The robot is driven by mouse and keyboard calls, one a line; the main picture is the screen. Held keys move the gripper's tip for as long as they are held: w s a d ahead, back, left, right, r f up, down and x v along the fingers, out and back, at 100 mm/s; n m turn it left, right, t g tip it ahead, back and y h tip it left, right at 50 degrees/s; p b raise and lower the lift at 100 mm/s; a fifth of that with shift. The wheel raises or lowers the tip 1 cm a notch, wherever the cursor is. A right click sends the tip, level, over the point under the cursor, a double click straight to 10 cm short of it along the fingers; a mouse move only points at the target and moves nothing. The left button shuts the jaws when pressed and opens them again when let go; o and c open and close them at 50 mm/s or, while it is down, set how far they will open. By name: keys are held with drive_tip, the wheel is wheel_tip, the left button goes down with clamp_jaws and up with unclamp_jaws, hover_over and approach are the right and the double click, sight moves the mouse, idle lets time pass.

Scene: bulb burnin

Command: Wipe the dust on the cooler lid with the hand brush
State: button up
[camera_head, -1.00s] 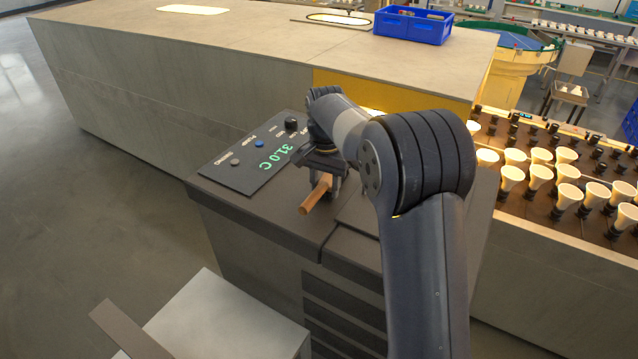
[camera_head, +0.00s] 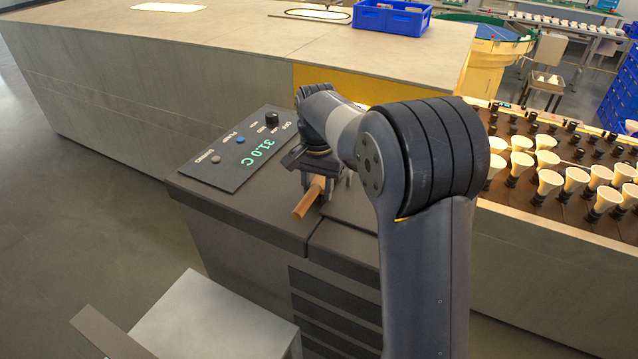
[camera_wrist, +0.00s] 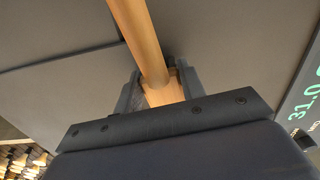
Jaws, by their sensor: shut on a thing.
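My gripper (camera_head: 322,186) is over the dark top of the cooler cabinet (camera_head: 262,212), just right of its control panel. It is shut on the wooden handle of the hand brush (camera_head: 306,201), which sticks out toward the front edge. In the wrist view the round tan handle (camera_wrist: 138,35) runs up from between the fingers (camera_wrist: 160,90). The brush's bristles are hidden behind my gripper. The grey lid surface (camera_wrist: 60,90) fills much of the wrist view, crossed by a seam. I cannot make out dust on it.
The control panel (camera_head: 240,150) reads 31.0 C and has several knobs. A long grey counter (camera_head: 220,50) stands behind, with a blue crate (camera_head: 392,17) on it. Rows of bulbs (camera_head: 570,180) stand at the right. A pale box (camera_head: 215,315) is in front, lower left.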

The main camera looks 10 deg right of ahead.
drive_tip(key=shift+w+a+r+p, duration=0.1)
drive_tip(key=shift+a+p, duration=0.05)
drive_tip(key=shift+p, duration=0.2)
drive_tip(key=shift+w+a+p, duration=0.5)
drive_tip(key=shift+a+p, duration=0.1)
drive_tip(key=shift+a, duration=0.1)
drive_tip(key=shift+w+a+p, duration=0.4)
drive_tip(key=shift+a+p, duration=0.05)
drive_tip(key=shift+a, duration=0.15)
drive_tip(key=shift+w+a+p, duration=0.4)
drive_tip(key=shift+a+p, duration=0.05)
drive_tip(key=shift+a, duration=0.15)
drive_tip(key=shift+w+a+f+p, duration=0.15)
drive_tip(key=shift+w+a, duration=0.2)
drive_tip(key=shift+a, duration=0.2)
drive_tip(key=shift+w+a+f+p, duration=0.15)
drive_tip(key=shift+w+a, duration=0.2)
drive_tip(key=shift+a, duration=0.2)
drive_tip(key=shift+w+a+r, duration=0.1)
drive_tip(key=shift+w+a, duration=0.35)
drive_tip(key=shift+a, duration=0.15)
drive_tip(key=shift+w+a+r, duration=0.1)
drive_tip(key=shift+w+a, duration=0.3)
drive_tip(key=shift+a, duration=0.2)
wheel_tip(320, 180, up, 6)
drive_tip(key=shift+r, duration=0.1)
